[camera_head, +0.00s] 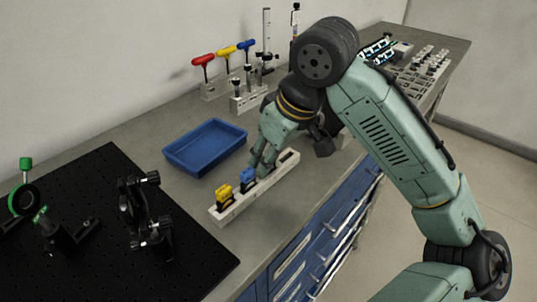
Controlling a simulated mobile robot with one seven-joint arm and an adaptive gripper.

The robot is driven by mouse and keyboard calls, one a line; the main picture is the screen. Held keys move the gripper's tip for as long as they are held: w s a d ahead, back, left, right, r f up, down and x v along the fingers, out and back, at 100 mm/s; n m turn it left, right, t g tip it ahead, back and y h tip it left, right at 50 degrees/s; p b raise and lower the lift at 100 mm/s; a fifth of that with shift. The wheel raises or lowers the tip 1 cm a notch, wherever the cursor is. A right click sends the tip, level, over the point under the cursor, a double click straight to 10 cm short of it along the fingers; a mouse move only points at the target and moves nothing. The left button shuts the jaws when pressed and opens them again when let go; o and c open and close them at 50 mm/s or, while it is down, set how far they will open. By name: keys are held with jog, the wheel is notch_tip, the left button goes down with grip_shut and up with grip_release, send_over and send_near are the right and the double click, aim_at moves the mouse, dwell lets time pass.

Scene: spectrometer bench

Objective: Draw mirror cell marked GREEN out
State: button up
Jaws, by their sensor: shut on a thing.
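A long pale rack (236,211) lies along the front edge of the bench. A yellow-topped piece (223,192) and a blue-topped piece (248,179) stand in its near part. My gripper (263,166) reaches down to the rack just beyond the blue piece. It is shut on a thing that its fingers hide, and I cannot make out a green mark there. Whether that thing still sits in its slot cannot be told. The far end of the rack shows a dark empty slot. A green-marked mount (42,217) stands on the black board.
An empty blue tray (206,147) lies behind the rack. The black breadboard (110,268) at left carries upright optic mounts (146,215). Red, yellow and blue T-handled tools (226,52) stand at the back. Bare bench shows between tray and rack.

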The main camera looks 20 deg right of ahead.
jog(key=shift+r+p, duration=0.9)
jog(key=shift+r, duration=0.05)
grip_shut()
jog(key=shift+r, duration=0.75)
